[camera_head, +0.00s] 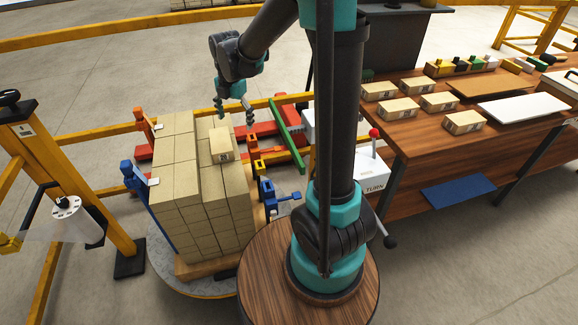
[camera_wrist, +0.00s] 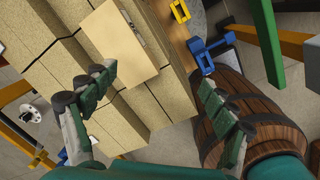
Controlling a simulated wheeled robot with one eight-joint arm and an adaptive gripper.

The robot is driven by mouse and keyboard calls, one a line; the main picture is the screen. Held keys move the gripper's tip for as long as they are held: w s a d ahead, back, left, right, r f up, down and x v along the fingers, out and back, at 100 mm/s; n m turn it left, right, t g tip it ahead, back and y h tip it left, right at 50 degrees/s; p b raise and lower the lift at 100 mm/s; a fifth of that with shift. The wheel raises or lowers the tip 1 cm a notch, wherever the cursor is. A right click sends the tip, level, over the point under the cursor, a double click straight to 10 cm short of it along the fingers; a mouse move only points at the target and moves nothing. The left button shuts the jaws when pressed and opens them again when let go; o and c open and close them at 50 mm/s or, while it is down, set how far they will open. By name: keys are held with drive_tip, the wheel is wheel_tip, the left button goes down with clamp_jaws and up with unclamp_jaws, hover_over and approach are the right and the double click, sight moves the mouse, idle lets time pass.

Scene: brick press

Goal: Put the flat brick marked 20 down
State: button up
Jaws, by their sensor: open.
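A pale flat brick (camera_head: 221,145) lies on top of the stacked bricks, near the stack's right side in the head view. It has a dark mark on its front side, too small to read as 20. In the wrist view the pale brick (camera_wrist: 118,45) lies flat on the coarser tan bricks, beyond my fingertips and toward the upper left. My gripper (camera_head: 234,108) is open and empty above the stack, with the brick below it and apart from it. Its two spread fingers also show in the wrist view (camera_wrist: 152,82).
The brick stack (camera_head: 175,185) stands on a pallet on a round grey plate (camera_head: 163,262), with blue, orange and yellow clamps around it. Several marked bricks (camera_head: 398,110) lie on the wooden table (camera_head: 424,138) at right. A white TURN box (camera_head: 372,180) with a red-knobbed lever stands beside it.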

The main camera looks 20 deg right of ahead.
drive_tip(key=s+d+f+m+t, duration=0.1)
drive_tip(key=s+d+m, duration=0.3)
drive_tip(key=m, duration=0.5)
drive_tip(key=s+d+f+m+t, duration=0.1)
drive_tip(key=s+d+f+m, duration=0.2)
drive_tip(key=s+m, duration=0.6)
drive_tip(key=s+d+f+m+t, duration=0.1)
drive_tip(key=s+d+f+m, duration=0.1)
drive_tip(key=s+d+m, duration=0.4)
drive_tip(key=s+m, duration=0.1)
drive_tip(key=m, duration=0.2)
drive_tip(key=shift+s+f, duration=0.25)
drive_tip(key=shift+f, duration=0.15)
